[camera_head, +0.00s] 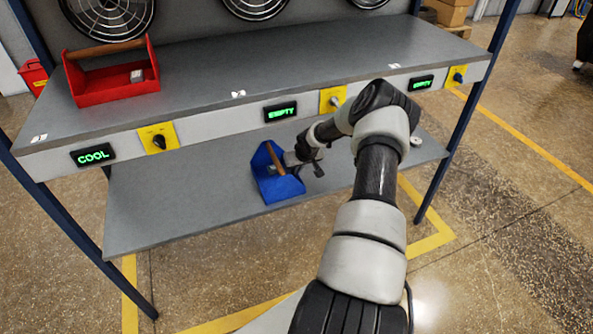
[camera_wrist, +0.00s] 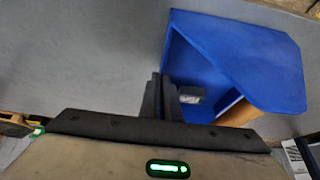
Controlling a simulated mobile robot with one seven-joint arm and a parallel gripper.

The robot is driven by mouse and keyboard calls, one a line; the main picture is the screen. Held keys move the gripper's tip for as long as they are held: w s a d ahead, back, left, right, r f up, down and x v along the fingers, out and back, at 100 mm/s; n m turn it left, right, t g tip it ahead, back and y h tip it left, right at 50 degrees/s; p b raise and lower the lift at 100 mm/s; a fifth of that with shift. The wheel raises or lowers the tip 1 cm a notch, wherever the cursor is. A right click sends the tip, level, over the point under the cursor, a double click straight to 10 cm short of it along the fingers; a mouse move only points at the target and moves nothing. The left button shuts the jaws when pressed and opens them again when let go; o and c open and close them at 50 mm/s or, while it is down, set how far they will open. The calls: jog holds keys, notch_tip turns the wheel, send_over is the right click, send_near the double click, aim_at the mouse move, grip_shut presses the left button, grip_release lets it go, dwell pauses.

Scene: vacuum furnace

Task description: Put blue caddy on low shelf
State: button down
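The blue caddy (camera_head: 280,186) is at the low shelf (camera_head: 165,205), near its middle. It looks upright, and I cannot tell whether its base bears fully on the shelf. It has a wooden handle (camera_head: 275,158) and also shows at the upper right of the wrist view (camera_wrist: 235,55). My gripper (camera_head: 292,160) is close beside the handle. In the wrist view its dark fingers (camera_wrist: 160,95) show close together, left of the visible handle part (camera_wrist: 240,112). Whether they hold anything is unclear.
A red caddy (camera_head: 112,80) stands on the upper bench (camera_head: 240,72), which overhangs the low shelf. The bench front has displays reading COOL (camera_head: 93,155) and EMPTY. A small round item (camera_head: 416,141) lies at the low shelf's right end. The low shelf is clear left of the blue caddy.

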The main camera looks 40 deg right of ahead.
jog(key=shift+w+r, duration=0.1)
jog(key=shift+w, duration=0.05)
jog(key=c, duration=2.4)
grip_release()
jog(key=o, duration=0.4)
jog(key=p+v, duration=0.3)
jog(key=v, duration=0.9)
